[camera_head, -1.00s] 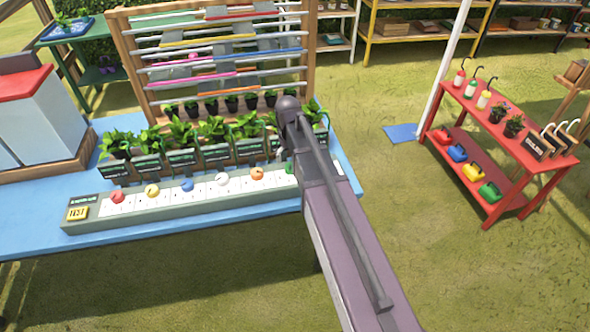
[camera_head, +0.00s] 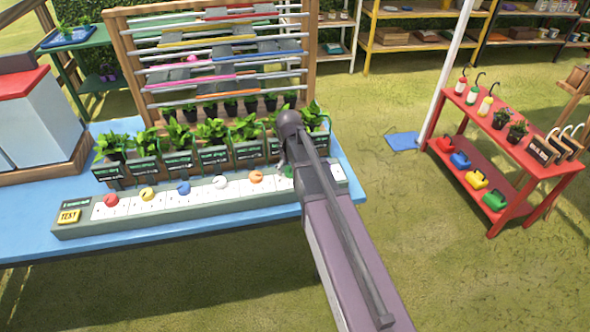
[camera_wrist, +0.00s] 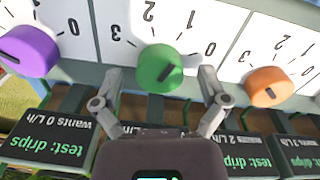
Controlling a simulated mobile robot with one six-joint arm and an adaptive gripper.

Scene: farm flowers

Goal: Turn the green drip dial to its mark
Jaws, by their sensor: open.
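Printed numbers surround the dial on a white plate (camera_wrist: 180,30), inverted in the wrist view. Below it, a plant card (camera_wrist: 240,158) reads "test: drips" and a partly covered line ending in "2 L/h". In the head view, the green dial (camera_head: 288,171) is mostly hidden by my arm at the right part of the dial panel (camera_head: 140,225).
A purple dial (camera_wrist: 28,52) and an orange dial (camera_wrist: 268,87) flank the green one. A yellow TEST button (camera_head: 69,216) is at the panel's left end. Potted plants (camera_head: 212,135) with cards line up behind the panel on the blue table (camera_head: 30,205).

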